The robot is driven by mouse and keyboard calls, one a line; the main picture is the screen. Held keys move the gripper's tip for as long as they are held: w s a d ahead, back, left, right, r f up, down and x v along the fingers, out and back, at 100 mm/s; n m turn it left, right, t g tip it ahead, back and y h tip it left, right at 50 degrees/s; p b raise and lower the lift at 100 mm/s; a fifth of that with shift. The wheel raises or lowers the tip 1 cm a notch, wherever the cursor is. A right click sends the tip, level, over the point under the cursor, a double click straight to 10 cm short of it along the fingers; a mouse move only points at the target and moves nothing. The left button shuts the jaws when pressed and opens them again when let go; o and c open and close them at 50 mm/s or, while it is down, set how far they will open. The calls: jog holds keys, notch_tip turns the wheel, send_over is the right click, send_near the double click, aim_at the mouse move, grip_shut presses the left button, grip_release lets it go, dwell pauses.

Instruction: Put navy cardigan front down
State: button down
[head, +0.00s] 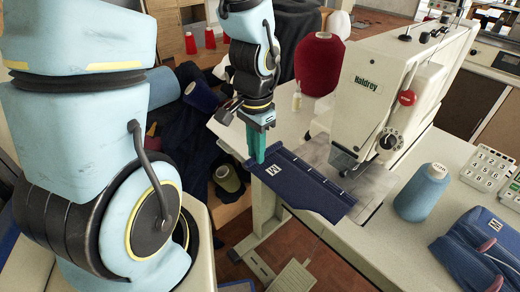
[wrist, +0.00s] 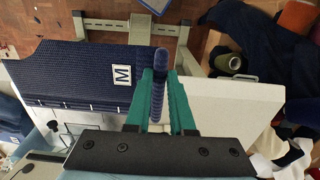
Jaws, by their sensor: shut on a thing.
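The navy cardigan front (head: 310,188) is a flat dark-blue knit piece with a white "M" label and a row of small pale marks along one edge. It lies at or just above the front edge of the white table, beside the sewing machine. It fills the left of the wrist view (wrist: 70,75). My gripper (head: 257,155), with green fingers, is shut on its left end. In the wrist view my gripper (wrist: 160,95) has a ribbed navy strip between its fingers. I cannot tell whether the piece touches the table.
The cream sewing machine (head: 385,85) stands right behind the piece. A blue thread cone (head: 423,192), a keypad (head: 490,165) and folded navy garments (head: 475,250) are on the right. A small bottle (head: 296,98) and a dark red cone (head: 319,62) stand behind.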

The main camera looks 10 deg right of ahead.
jog(key=shift+s+a+b, duration=0.1)
jog(key=shift+a+b, duration=0.05)
jog(key=shift+b, duration=0.3)
jog(key=shift+s+a+r+b, duration=0.25)
jog(key=shift+a+b, duration=0.15)
jog(key=shift+b, duration=0.45)
jog(key=shift+s+a+r+b, duration=0.1)
jog(key=shift+s+a+b, duration=0.25)
jog(key=shift+b, duration=0.45)
jog(key=shift+w+r, duration=0.1)
jog(key=shift+r, duration=0.05)
jog(key=shift+r+p, duration=2.45)
jog(key=shift+p, duration=0.15)
jog(key=shift+a+f, duration=0.1)
